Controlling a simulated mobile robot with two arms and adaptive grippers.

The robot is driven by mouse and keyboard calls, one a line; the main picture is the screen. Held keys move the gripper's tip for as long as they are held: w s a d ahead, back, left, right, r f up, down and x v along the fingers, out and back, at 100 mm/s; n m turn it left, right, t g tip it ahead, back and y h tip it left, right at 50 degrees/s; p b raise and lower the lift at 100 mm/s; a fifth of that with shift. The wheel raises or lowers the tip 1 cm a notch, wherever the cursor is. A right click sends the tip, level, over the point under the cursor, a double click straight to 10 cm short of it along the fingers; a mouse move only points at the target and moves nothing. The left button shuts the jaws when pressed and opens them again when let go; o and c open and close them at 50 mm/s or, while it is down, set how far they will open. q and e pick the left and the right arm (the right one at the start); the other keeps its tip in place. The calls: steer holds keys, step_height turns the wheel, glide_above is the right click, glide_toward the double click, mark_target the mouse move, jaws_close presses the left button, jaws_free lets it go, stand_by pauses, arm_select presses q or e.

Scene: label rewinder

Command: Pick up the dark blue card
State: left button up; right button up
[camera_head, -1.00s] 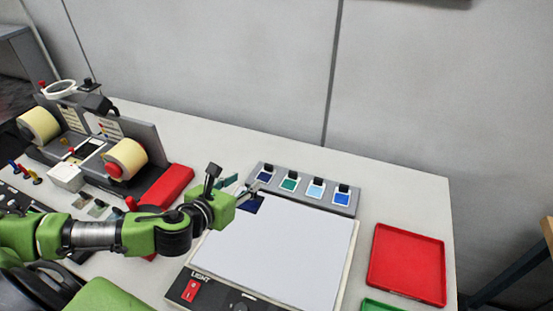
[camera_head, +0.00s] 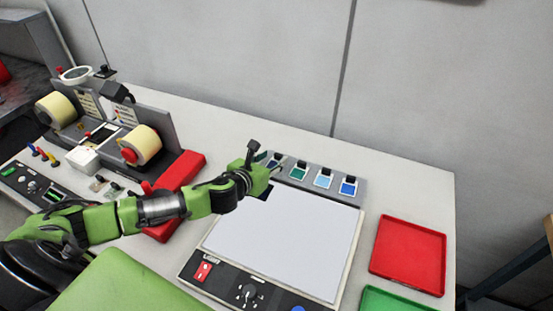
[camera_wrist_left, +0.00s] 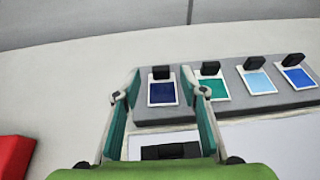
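The dark blue card (camera_wrist_left: 161,93) stands in the leftmost place of a grey rack, with a white border and a black clip at its top. In the head view it is mostly hidden behind my left gripper (camera_head: 277,168). In the left wrist view the two fingers of my left gripper (camera_wrist_left: 160,92) are spread apart, with nothing between their tips. The card shows beyond and between them. My right gripper is not in view.
The rack (camera_head: 318,192) also holds teal (camera_head: 299,171), light blue (camera_head: 323,179) and blue (camera_head: 348,186) cards. Below it lies a white light panel (camera_head: 285,235) with a dark patch at its upper left corner. Red (camera_head: 408,255) and green (camera_head: 390,301) trays sit right; the rewinder (camera_head: 110,130) stands left.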

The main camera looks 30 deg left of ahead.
mark_target(276, 157)
arm_select(q)
steer(key=shift+x, duration=1.4)
steer(key=c, duration=0.9)
steer(key=shift+r, duration=0.1)
